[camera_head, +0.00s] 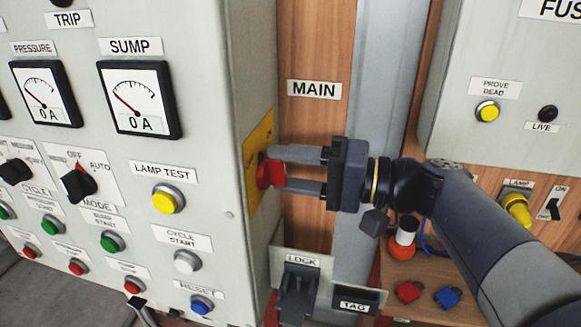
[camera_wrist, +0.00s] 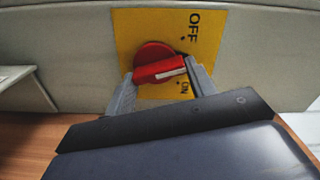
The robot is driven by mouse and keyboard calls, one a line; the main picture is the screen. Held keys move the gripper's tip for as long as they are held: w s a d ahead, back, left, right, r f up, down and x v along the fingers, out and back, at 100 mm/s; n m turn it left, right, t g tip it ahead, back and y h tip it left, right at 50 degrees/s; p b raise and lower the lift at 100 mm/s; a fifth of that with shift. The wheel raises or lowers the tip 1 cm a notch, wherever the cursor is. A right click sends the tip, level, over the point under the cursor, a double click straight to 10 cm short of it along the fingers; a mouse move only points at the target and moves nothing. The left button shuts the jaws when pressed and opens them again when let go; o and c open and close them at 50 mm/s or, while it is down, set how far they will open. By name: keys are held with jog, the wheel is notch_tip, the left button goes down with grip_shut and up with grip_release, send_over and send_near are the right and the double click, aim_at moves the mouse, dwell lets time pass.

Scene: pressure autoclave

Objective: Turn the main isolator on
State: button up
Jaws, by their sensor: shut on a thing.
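The main isolator is a red rotary handle (camera_head: 270,172) on a yellow plate (camera_head: 259,150), on the right side wall of the grey control cabinet. In the wrist view the red handle (camera_wrist: 156,65) sits on the yellow plate (camera_wrist: 160,28), marked OFF at the top and ON at the lower right. The handle's bar lies roughly crosswise, its white-marked end toward the right, near the ON mark. My gripper (camera_head: 284,170) reaches in from the right, shut on the handle, one finger at each side. The fingers hide parts of the handle and plate.
A MAIN label (camera_head: 314,90) is on the wooden panel behind. Below my gripper are a LOCK holder (camera_head: 298,285) and a TAG holder (camera_head: 356,301). Red (camera_head: 409,291) and blue (camera_head: 447,297) items lie on a wooden shelf. A fuse box (camera_head: 510,80) stands at right.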

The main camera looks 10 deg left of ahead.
jog(key=shift+w+f+m+p, duration=0.15)
jog(key=shift+m+p, duration=1.55)
jog(key=shift+m, duration=1.4)
jog(key=shift+f+m+p, duration=0.15)
jog(key=shift+m+p, duration=1.5)
jog(key=shift+m, duration=1.45)
jog(key=o, duration=1)
jog(key=shift+d, duration=0.1)
jog(key=d, duration=0.3)
jog(key=d+b, duration=0.1)
jog(key=d, duration=0.3)
jog(key=d+b, duration=0.1)
jog(key=d, duration=0.2)
jog(key=shift+s+d, duration=0.3)
jog(key=shift+s, duration=0.1)
jog(key=shift+a, duration=0.1)
